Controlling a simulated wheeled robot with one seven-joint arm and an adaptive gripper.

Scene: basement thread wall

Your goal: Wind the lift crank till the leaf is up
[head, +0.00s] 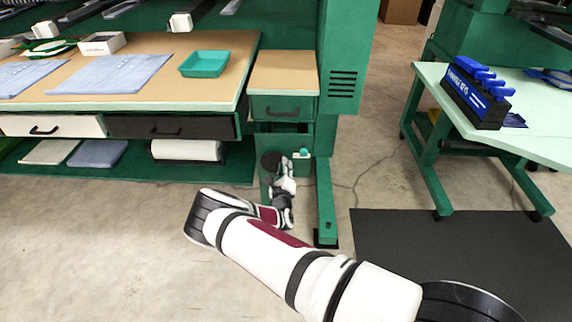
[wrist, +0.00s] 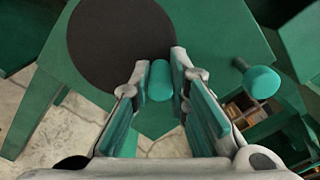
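The lift crank shows in the wrist view as a dark round disc (wrist: 110,40) on a green panel, with a teal grip (wrist: 160,82) at its lower right edge. My gripper (wrist: 161,72) has one finger close on each side of this grip and looks shut on it. In the head view my gripper (head: 284,178) is low by the bench, just right of the dark disc (head: 270,162). The leaf is probably the small brown-topped section (head: 284,72) above a green drawer at the bench's right end; it looks level, about even with the main top.
A second teal knob (wrist: 260,82) sticks out right of the crank. A green leg (head: 326,205) stands right of my gripper. The main bench (head: 190,95) holds a teal tray (head: 204,64) and folded cloth. A light-topped table (head: 535,130) and dark mat (head: 440,245) are at right.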

